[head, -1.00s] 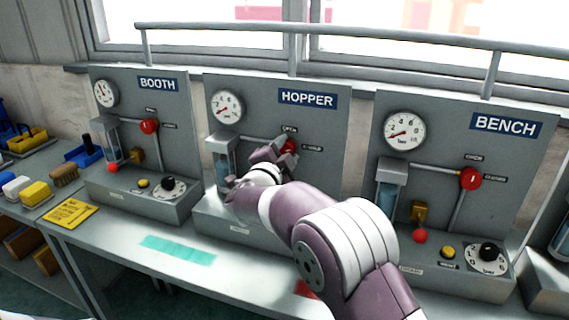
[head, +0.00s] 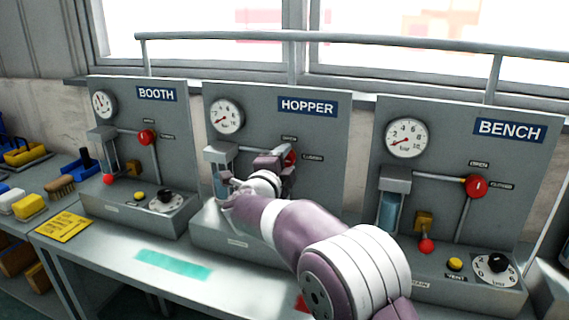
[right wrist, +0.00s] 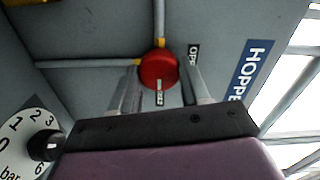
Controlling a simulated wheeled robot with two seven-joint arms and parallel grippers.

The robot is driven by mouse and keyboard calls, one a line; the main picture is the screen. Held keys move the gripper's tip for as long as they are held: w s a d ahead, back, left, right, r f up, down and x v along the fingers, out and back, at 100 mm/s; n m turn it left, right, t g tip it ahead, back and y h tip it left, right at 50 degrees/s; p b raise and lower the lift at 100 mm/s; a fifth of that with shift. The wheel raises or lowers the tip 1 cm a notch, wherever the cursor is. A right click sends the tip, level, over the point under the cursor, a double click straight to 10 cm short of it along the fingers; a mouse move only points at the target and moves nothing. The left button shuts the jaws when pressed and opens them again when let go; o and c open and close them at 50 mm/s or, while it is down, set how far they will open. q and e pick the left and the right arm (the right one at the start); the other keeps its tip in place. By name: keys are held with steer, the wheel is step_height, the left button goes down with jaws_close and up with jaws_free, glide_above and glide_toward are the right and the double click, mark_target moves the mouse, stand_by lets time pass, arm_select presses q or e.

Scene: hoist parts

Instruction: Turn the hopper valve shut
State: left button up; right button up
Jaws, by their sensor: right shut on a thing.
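The HOPPER panel (head: 325,135) stands in the middle of the head view. Its red valve (head: 291,154) is mostly hidden behind my right gripper (head: 280,160). In the right wrist view the round red valve (right wrist: 159,69) sits between the two fingers of my right gripper (right wrist: 163,82), which is shut on it. A pale mark shows at the valve's lower edge. The OPEN label stands beside the right finger. I cannot read the valve's exact angle. The HOPPER gauge (head: 226,116) has its needle toward the lower left. My left gripper is not in view.
The BOOTH panel (head: 180,110) stands left and the BENCH panel (head: 520,165) right, each with its own red valve. A regulator dial (right wrist: 32,145) shows in the right wrist view. A yellow card (head: 62,227) and teal strip (head: 173,265) lie on the bench.

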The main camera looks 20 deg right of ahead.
steer(key=shift+f, duration=0.15)
steer(key=o, duration=1.1)
steer(key=shift+c, duration=0.2)
steer(key=v, duration=1.2)
steer(key=shift+s+a, duration=0.25)
steer(key=shift+s, duration=0.05)
